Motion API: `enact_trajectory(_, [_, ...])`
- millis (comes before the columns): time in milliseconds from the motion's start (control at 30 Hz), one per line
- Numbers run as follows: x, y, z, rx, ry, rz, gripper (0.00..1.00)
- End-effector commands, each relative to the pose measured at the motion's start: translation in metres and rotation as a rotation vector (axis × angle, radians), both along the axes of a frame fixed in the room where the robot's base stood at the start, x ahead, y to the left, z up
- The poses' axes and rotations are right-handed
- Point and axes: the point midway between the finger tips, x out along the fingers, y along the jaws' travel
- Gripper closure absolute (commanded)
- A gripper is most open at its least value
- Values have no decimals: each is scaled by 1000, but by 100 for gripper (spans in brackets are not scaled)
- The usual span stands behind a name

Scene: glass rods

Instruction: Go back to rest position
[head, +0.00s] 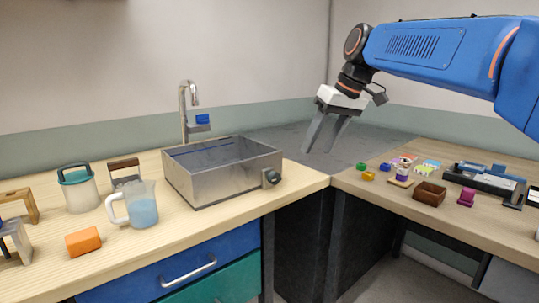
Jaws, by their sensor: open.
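My gripper (325,134) hangs from my blue arm in the upper right of the head view. Its two grey fingers point down, spread apart, with nothing visible between them. It is in the air near the corner between the two worktops, clear of the objects. No glass rods can be made out in this view.
The left wooden worktop (185,236) holds a metal sink (222,188) with a tap (185,110), a jug (141,207), an orange block (83,240) and a lidded container (78,192). The right worktop (388,207) holds a brown box (429,193) and several small coloured items.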

Motion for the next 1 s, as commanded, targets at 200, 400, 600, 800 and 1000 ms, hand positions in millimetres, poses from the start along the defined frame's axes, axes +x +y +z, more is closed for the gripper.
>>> enact_trajectory(200, [-65,-36,-40,-38,-9,-126,50])
enact_trajectory(400, [-122,-65,-86,-72,-20,-233,50])
enact_trajectory(600, [-178,-91,-139,-104,-38,-332,50])
enact_trajectory(800, [-234,-114,-198,-133,-58,-424,50])
enact_trajectory(1000, [-277,-130,-251,-156,-78,-492,50])
